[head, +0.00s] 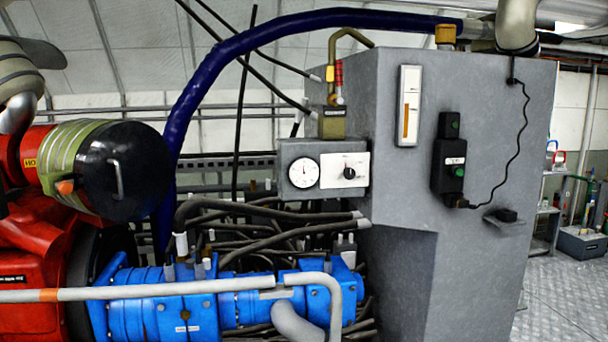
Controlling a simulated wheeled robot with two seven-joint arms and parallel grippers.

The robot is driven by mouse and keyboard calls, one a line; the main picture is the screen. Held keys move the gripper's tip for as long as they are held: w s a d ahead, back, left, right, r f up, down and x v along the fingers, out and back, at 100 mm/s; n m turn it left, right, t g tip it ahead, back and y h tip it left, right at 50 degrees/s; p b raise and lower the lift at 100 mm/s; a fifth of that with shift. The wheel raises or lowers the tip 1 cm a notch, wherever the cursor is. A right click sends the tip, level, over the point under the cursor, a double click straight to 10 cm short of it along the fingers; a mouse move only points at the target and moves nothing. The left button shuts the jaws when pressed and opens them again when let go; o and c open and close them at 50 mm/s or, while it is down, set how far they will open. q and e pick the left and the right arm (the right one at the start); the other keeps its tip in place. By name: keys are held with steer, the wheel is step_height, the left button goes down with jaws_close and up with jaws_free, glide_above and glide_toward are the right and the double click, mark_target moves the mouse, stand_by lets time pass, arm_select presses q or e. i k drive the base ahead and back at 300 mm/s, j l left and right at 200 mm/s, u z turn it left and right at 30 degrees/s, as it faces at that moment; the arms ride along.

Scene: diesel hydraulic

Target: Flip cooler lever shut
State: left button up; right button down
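No part is plainly marked as the cooler lever. A small red upright piece (338,72), possibly a lever, stands beside a bent brass pipe (333,50) above a brass block (332,123), against the left side of a tall grey tank (400,210). A black knob (349,173) sits on a white plate of the grey gauge box (300,170) below; its setting is too small to read surely. Neither of my grippers is in view.
A dark blue hose (190,100) arches over to the tank's top. Blue pump housings (190,310), a red engine part (30,290) and a pale rail (150,290) fill the lower left. A black switch box (449,165) is on the tank. Floor (570,300) is clear at right.

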mark_target(339, 75)
steer(key=i+l+u, duration=0.15)
steer(key=u, duration=0.2)
steer(key=i+l+u, duration=0.15)
steer(key=l+u, duration=0.25)
steer(key=i+l+u, duration=0.1)
steer(key=l+u, duration=0.25)
steer(key=i+l, duration=0.1)
steer(key=l, duration=0.55)
steer(key=i+l+u, duration=0.15)
steer(key=l, duration=0.55)
